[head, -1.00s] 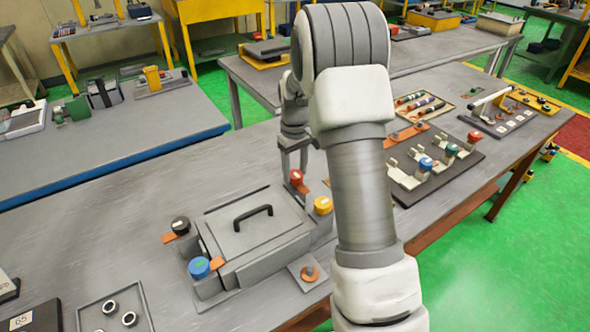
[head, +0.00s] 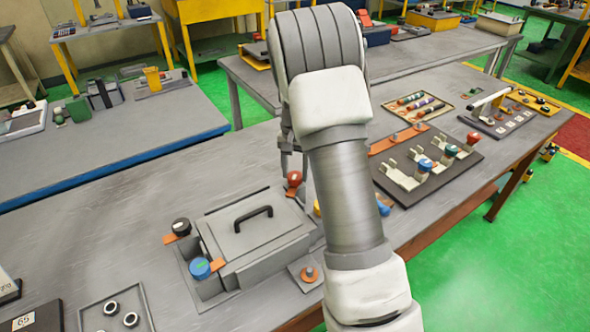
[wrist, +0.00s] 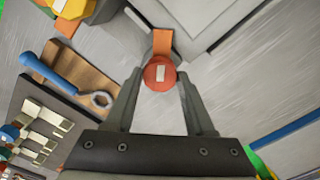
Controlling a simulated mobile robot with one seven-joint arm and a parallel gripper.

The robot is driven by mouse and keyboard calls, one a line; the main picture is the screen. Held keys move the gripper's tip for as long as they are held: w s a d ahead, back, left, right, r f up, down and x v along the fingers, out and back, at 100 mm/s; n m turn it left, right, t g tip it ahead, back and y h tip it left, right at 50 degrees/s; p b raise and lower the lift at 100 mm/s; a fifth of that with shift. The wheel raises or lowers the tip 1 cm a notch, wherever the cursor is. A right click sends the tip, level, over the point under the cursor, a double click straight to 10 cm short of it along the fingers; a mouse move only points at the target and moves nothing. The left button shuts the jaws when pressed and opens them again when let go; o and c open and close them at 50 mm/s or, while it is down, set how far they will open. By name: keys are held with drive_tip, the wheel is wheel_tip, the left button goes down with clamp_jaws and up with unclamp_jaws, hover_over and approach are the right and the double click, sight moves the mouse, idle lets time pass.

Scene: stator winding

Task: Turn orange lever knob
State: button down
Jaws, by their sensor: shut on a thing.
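The orange-red round knob (wrist: 159,74) has a pale mark on its top. It sits at the end of a flat orange lever (wrist: 162,43) beside the grey box, upper centre in the wrist view. My gripper (wrist: 159,78) is shut on the knob, with one finger on each side of it. In the head view the knob (head: 294,178) is at the back right corner of the grey box (head: 248,236), below my gripper (head: 293,168). My arm hides part of the fingers and the area to the right there.
A yellow knob (wrist: 73,8) is close by. Black (head: 181,227) and blue (head: 200,267) knobs are on the box's left side. A blue-handled tool (wrist: 62,72) lies on a brown plate. A dark board (head: 430,163) with colored knobs stands right.

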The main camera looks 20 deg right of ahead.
drive_tip(key=m, duration=0.3)
drive_tip(key=shift+w+r+m+p, duration=0.2)
drive_tip(key=shift+r+m+p, duration=0.1)
drive_tip(key=shift+r+p, duration=0.05)
drive_tip(key=shift+m+p, duration=0.3)
drive_tip(key=shift+m, duration=1.2)
drive_tip(key=shift+c, duration=2.4)
unclamp_jaws()
drive_tip(key=shift+o, duration=1)
drive_tip(key=shift+s+f, duration=0.1)
drive_tip(key=shift+f, duration=0.1)
